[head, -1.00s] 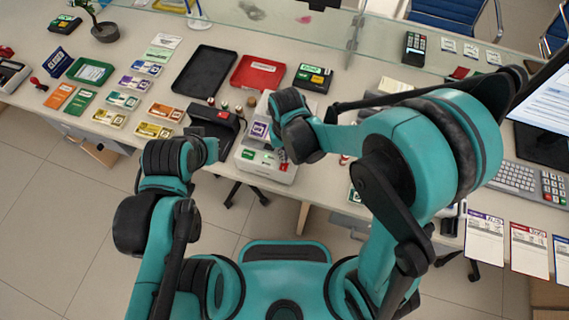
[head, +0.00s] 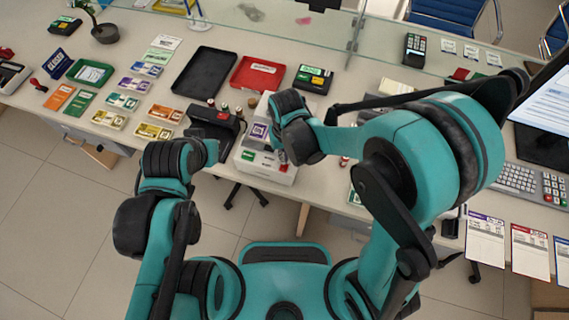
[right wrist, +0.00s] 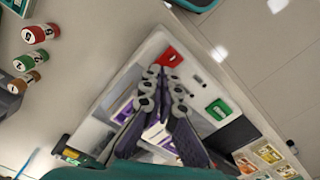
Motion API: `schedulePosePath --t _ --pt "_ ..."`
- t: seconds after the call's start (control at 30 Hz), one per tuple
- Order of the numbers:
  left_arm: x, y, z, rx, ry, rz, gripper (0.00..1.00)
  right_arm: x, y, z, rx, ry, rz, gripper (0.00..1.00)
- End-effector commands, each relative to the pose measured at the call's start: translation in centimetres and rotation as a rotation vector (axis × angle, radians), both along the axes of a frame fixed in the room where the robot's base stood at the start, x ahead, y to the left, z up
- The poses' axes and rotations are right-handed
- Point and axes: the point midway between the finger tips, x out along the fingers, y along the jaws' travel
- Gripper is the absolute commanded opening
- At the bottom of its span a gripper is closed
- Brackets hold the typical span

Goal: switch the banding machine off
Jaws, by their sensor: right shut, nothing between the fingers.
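The banding machine (head: 254,166) is a white box at the counter's front edge, left of my right arm in the head view. In the right wrist view, the white machine (right wrist: 206,84) has a red switch or button (right wrist: 170,57) near one corner and a green label or button (right wrist: 218,110) beside it. The red part (head: 283,168) also shows at its front right in the head view. My right gripper (right wrist: 165,80) is shut and empty, its tips beside the red part; contact is unclear. The left arm is bent at the left; its gripper is hidden.
A black device (head: 213,120) stands close left of the machine, with small stamps (right wrist: 33,34) nearby. Black (head: 205,75) and red (head: 257,74) trays lie behind. Banknote bundles and cards cover the counter's left. A monitor (head: 545,105) and keypad stand right.

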Motion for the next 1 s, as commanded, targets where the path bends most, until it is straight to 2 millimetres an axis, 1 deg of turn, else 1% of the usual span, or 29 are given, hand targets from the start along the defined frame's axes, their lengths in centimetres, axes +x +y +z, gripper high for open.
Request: schedulePosePath --t 0.03,0.1,0.63,0.73,1.0 --pt "0.0 0.0 0.6 0.0 0.0 0.0 0.0 0.0 0.0 0.8 0.0 0.0 0.0 0.0" --pt "0.0 0.0 1.1 0.0 0.0 0.0 0.0 0.0 0.0 1.4 0.0 0.0 0.0 0.0" --pt "0.0 0.0 4.4 0.0 0.0 0.0 0.0 0.0 0.0 5.8 0.0 0.0 0.0 0.0" --pt "0.0 0.0 4.6 0.0 0.0 0.0 0.0 0.0 0.0 6.2 0.0 0.0 0.0 0.0" --pt "0.0 0.0 4.5 0.0 0.0 0.0 0.0 0.0 0.0 6.1 0.0 0.0 0.0 0.0"
